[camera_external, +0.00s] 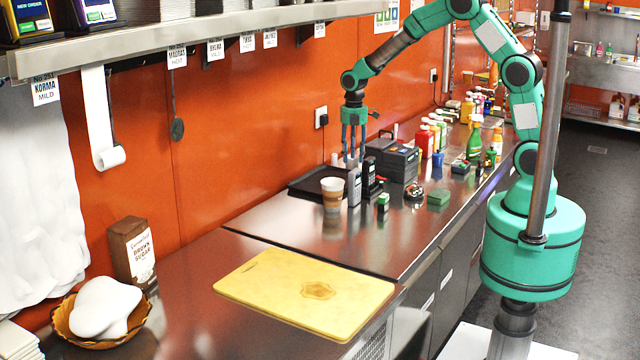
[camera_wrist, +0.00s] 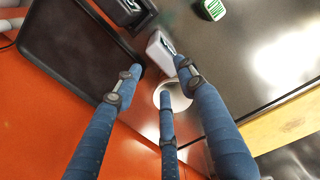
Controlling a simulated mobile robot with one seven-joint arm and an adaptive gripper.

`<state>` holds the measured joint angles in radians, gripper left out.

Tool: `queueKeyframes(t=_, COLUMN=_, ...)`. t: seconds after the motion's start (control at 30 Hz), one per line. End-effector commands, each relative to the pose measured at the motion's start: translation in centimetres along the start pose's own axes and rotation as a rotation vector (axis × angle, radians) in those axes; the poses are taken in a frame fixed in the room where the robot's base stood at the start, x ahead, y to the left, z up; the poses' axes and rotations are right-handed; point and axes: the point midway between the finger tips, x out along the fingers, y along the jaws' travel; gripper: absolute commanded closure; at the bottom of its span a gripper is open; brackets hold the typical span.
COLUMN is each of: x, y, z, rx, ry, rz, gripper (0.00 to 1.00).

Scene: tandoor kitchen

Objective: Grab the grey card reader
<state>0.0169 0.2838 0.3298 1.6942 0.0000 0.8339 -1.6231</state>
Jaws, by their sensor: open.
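The grey card reader (camera_external: 354,188) stands upright on the steel counter, between a paper cup (camera_external: 332,194) and a black card reader (camera_external: 369,178). My gripper (camera_external: 353,156) points down above it, with its blue fingers spread and empty. In the wrist view, the pale grey reader (camera_wrist: 157,50) shows just beyond the fingertips of my gripper (camera_wrist: 155,82). Its right edge is partly covered by the right finger. The cup (camera_wrist: 178,97) shows between the fingers, partly hidden.
A black tray (camera_external: 306,185) lies behind the readers. A dark grey box-shaped machine (camera_external: 396,160) stands to the right. A small green-topped item (camera_external: 383,202) is close in front. A yellow cutting board (camera_external: 290,285) lies nearer, with clear counter before it.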

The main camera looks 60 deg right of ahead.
Motion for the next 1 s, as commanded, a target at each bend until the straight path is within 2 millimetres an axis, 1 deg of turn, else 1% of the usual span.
queueKeyframes(t=0.3, x=4.6, y=-0.1, z=0.0, rx=0.0, ry=0.0, rz=-0.003, gripper=0.6)
queueKeyframes(t=0.5, x=7.0, y=-0.1, z=0.0, rx=0.0, ry=0.0, rz=-0.002, gripper=0.6)
queueKeyframes(t=0.67, x=7.7, y=0.0, z=0.0, rx=0.0, ry=0.0, rz=0.0, gripper=0.6)
queueKeyframes(t=1.0, x=7.8, y=0.0, z=0.0, rx=0.0, ry=0.0, rz=0.0, gripper=0.6)
